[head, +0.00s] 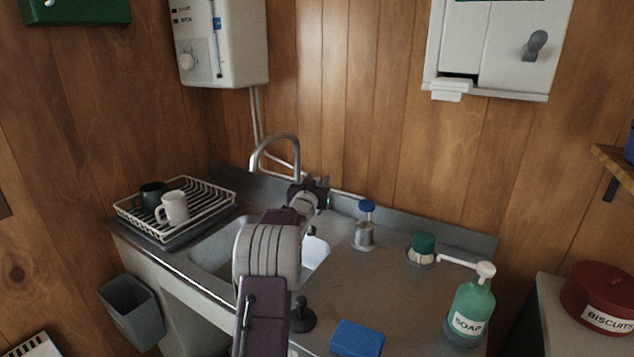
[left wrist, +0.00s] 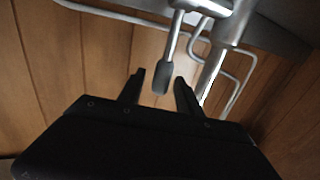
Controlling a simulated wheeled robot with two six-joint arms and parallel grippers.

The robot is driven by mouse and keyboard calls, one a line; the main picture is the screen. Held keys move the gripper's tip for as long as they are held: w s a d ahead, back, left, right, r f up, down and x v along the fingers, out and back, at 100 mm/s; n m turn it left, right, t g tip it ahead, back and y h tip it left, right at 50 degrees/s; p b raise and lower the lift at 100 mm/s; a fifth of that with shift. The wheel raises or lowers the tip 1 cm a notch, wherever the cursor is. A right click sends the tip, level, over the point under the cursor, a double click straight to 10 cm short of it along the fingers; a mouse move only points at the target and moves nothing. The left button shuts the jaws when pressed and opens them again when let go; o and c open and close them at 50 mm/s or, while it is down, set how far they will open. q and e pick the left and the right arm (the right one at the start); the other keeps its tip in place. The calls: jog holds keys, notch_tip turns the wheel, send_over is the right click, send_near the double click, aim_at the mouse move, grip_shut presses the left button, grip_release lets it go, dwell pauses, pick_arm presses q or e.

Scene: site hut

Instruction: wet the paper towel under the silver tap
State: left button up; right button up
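The silver tap (head: 274,150) arches over the sink (head: 210,250) at the back of the counter. My left gripper (head: 318,190) is beside the tap's base, with my arm hiding part of the sink. In the left wrist view, my left gripper (left wrist: 160,85) is open, its two fingers on either side of a dark-tipped tap lever (left wrist: 162,78); I cannot tell whether they touch it. A white piece of paper towel (head: 450,88) sticks out under the wall dispenser (head: 500,45). No water shows at the spout. My right gripper is out of view.
A dish rack (head: 205,190) with two mugs stands left of the sink. On the counter to the right are a blue-topped silver container (head: 365,228), a green brush (head: 422,247), a soap bottle (head: 470,308) and a blue sponge (head: 357,338). A grey bin (head: 132,310) is below left.

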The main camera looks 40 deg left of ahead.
pick_arm(q)
grip_shut()
dwell(1.2)
jog(key=shift+f, duration=0.15)
jog(key=b, duration=0.2)
jog(key=s+t+b, duration=0.1)
jog(key=b, duration=0.1)
jog(key=shift+s+f+y+b, duration=0.1)
jog(key=shift+f+y+b, duration=0.15)
jog(key=shift+y+b, duration=0.15)
jog(key=shift+s+r+n, duration=0.1)
jog(key=shift+r+n, duration=0.1)
jog(key=shift+n, duration=0.1)
jog(key=shift+r, duration=0.15)
